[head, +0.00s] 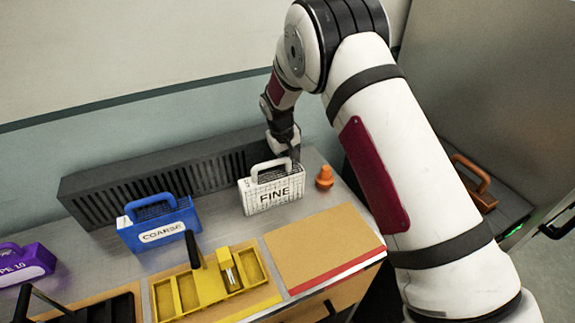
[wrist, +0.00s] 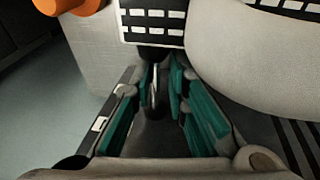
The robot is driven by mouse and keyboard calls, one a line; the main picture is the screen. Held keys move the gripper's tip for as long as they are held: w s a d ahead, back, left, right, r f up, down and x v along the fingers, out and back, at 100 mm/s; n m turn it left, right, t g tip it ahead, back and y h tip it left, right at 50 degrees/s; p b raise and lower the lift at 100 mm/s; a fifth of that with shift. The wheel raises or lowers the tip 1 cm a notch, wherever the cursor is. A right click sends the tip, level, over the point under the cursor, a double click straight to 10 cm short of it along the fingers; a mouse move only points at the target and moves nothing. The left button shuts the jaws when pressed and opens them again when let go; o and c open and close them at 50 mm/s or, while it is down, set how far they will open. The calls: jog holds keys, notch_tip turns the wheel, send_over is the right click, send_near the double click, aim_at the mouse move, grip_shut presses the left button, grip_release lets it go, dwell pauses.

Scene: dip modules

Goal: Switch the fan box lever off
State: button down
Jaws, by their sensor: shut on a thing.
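A long dark grey vented box (head: 140,183), which I take for the fan box, stands against the wall. Its slats also show at the lower right of the wrist view (wrist: 292,140). My gripper (head: 291,156) reaches down in front of its right end, just behind the white FINE module (head: 272,193). In the wrist view my teal-padded fingers (wrist: 157,85) are closed around a thin, pale upright piece (wrist: 155,88), which looks like the lever. The head view hides this piece. The FINE module's large white handle is close beside the fingers.
An orange cone-shaped piece (head: 324,178) stands right of the FINE module. A blue COARSE module (head: 158,225) and a purple module (head: 25,264) stand left. A yellow tray (head: 213,287) and tan board (head: 322,247) lie in front. An orange handle (head: 472,174) is farther right.

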jog(key=shift+w+d+f+t+p, duration=0.2)
jog(key=shift+d+t+p, duration=0.3)
jog(key=shift+t+p, duration=0.2)
jog(key=c, duration=1.4)
grip_release()
jog(key=shift+s+d, duration=0.1)
jog(key=shift+c, duration=0.2)
jog(key=shift+o, duration=0.2)
jog(key=shift+a, duration=0.2)
jog(key=shift+y, duration=0.3)
jog(key=v, duration=1.2)
